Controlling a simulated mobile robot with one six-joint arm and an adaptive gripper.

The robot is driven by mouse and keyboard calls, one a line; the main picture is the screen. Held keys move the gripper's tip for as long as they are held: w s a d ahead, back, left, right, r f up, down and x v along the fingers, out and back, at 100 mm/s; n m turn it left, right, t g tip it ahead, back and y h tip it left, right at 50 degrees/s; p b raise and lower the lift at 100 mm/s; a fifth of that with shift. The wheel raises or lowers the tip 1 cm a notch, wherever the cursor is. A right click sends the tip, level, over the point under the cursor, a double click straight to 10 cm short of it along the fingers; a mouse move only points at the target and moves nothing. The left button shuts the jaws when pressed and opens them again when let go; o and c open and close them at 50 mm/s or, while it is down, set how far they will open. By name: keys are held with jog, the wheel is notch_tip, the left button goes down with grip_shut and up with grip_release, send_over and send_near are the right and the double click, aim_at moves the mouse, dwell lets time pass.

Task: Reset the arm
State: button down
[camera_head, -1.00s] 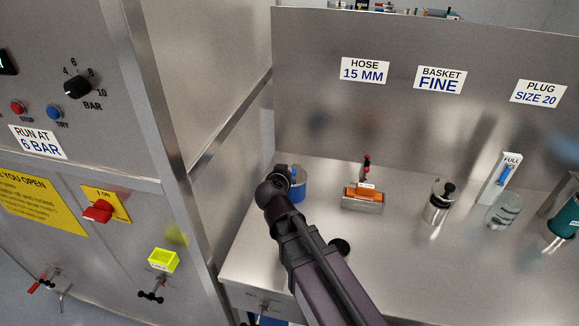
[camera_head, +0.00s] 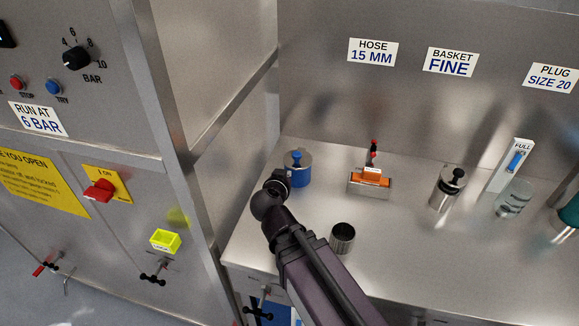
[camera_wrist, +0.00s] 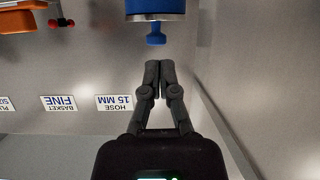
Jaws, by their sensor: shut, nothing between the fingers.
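My arm reaches up over the front of the steel counter (camera_head: 330,290) in the head view, and its links hide part of the counter. My gripper (camera_wrist: 153,66) shows in the wrist view with its two fingers together and nothing between them. A blue canister (camera_head: 298,172) with a steel lid and a blue knob stands just beyond my wrist. In the wrist view the canister's blue knob (camera_wrist: 156,38) lies a little past the fingertips, apart from them. The fingers cannot be made out in the head view.
An open steel cup (camera_head: 342,238) stands close to the right of my arm. An orange-topped block (camera_head: 370,183), a steel jar (camera_head: 446,188) and a glass jar (camera_head: 513,198) stand farther right. The control cabinet (camera_head: 95,130) rises at the left. The right front counter is clear.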

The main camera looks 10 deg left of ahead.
jog(key=d+f+g+h, duration=0.1)
jog(key=d+g, duration=0.1)
jog(key=d, duration=0.3)
jog(key=d+f+m+g+h+p, duration=0.1)
jog(key=d+f+g, duration=0.1)
jog(key=d, duration=0.4)
jog(key=d+f+g+h, duration=0.1)
jog(key=d+f+g, duration=0.1)
jog(key=d, duration=0.4)
jog(key=shift+w+d+f+p, duration=0.1)
jog(key=shift+w+f+p, duration=0.15)
jog(key=shift+w+p, duration=0.05)
jog(key=s+d+g, duration=0.1)
jog(key=d, duration=0.1)
jog(key=d+f+g, duration=0.1)
jog(key=d, duration=0.1)
jog(key=s+d+f+g, duration=0.1)
jog(key=d, duration=0.1)
jog(key=shift+s+d+g+y+p, duration=0.3)
jog(key=shift+s+d+g+p, duration=0.05)
jog(key=shift+g+p, duration=0.05)
jog(key=s+d+g, duration=0.1)
jog(key=s+d+g+y, duration=0.1)
jog(key=d, duration=0.1)
jog(key=s+d+f+g+y+p, duration=0.1)
jog(key=s+d, duration=0.1)
jog(key=shift+n, duration=0.4)
jog(key=shift+s+d+r+g+y, duration=0.1)
jog(key=shift+s+d+g+y, duration=0.3)
jog(key=shift+s+y, duration=0.2)
